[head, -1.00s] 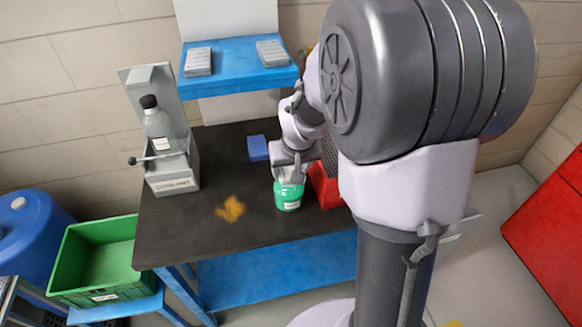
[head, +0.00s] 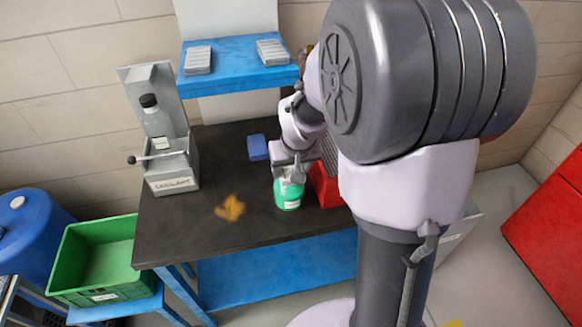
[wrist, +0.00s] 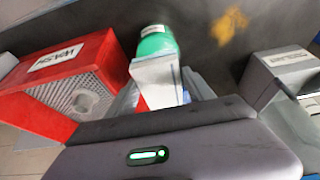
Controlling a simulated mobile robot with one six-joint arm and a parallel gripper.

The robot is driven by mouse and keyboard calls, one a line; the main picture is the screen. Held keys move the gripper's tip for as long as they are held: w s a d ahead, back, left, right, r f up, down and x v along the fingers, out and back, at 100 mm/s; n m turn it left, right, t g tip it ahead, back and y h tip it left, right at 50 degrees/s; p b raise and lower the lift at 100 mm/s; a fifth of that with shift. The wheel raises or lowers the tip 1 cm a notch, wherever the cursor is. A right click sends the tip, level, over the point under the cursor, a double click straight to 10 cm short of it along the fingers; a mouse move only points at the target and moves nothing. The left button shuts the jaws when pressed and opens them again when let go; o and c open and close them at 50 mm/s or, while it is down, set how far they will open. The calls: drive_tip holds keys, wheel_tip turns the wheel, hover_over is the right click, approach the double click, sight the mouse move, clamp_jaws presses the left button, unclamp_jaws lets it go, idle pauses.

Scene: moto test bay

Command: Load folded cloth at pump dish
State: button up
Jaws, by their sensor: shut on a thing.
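My gripper (wrist: 160,90) is shut on a pale, flat-sided block that looks like the folded cloth (wrist: 156,78). The green, round pump dish (head: 287,196) stands on the dark bench, with my gripper (head: 289,174) just over it. The dish also shows in the wrist view (wrist: 156,43), directly beyond the cloth, which covers part of it. I cannot tell whether the cloth touches the dish. In the head view my gripper hides the dish's top.
A red box (wrist: 62,72) with a mesh front stands close beside the dish. A blue block (head: 258,147) lies behind. An orange patch (head: 230,208) marks the bench (head: 190,235). A grey bottle stand (head: 172,172) is at left, and a green crate (head: 97,262) is beside the bench.

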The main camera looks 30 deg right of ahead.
sight(291, 170)
wheel_tip(291, 170, up, 7)
drive_tip(key=p, duration=0.5)
drive_tip(key=shift+f, duration=0.1)
idle(0.3)
